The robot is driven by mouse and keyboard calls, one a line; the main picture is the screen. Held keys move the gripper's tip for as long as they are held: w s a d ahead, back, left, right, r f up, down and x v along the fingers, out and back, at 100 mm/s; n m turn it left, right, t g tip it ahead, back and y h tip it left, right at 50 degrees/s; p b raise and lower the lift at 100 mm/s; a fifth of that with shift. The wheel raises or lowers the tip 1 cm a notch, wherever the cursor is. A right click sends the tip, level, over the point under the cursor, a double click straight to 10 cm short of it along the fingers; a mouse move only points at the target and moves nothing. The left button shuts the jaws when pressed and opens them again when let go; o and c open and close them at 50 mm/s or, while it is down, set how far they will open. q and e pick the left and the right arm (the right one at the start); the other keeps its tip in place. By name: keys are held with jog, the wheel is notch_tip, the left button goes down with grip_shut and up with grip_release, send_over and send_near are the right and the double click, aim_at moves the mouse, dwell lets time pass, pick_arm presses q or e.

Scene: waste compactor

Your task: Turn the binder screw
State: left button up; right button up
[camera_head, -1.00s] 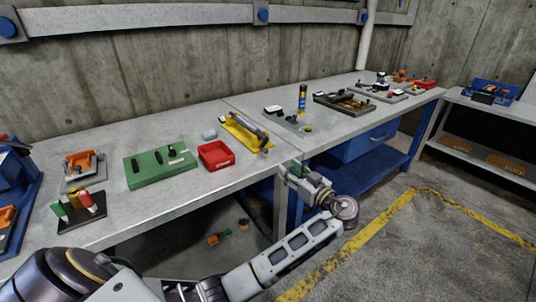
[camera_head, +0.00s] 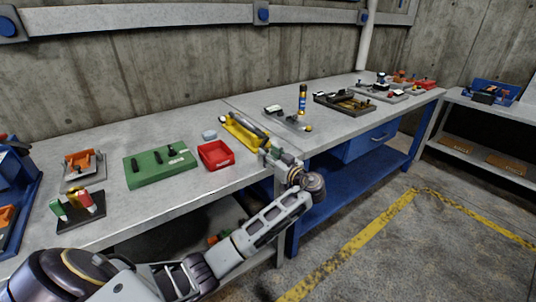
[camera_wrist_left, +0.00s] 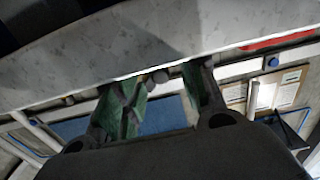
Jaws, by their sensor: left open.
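A yellow fixture (camera_head: 238,131) with a long grey rod-like part lies on the bench, behind and right of a red bin. It may hold the binder screw, but I cannot pick out the screw for sure. My left gripper (camera_head: 267,151) is at the bench's front edge, just in front of the near end of this fixture, and hides part of it. In the left wrist view my left gripper (camera_wrist_left: 168,95) shows two green-padded fingers spread apart with no object visible between them; the pale bench edge lies beyond. My right gripper is not in view.
The red bin (camera_head: 216,155) stands close left of the gripper, and a green block (camera_head: 160,167) with black parts lies further left. A blue-and-yellow cylinder (camera_head: 302,98) stands upright to the right. The bench's front edge (camera_head: 222,186) is bare left of my arm.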

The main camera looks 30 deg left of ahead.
pick_arm(q)
jog(key=shift+w+a, duration=0.2)
jog(key=shift+a, duration=0.25)
jog(key=shift+c, duration=0.2)
grip_shut()
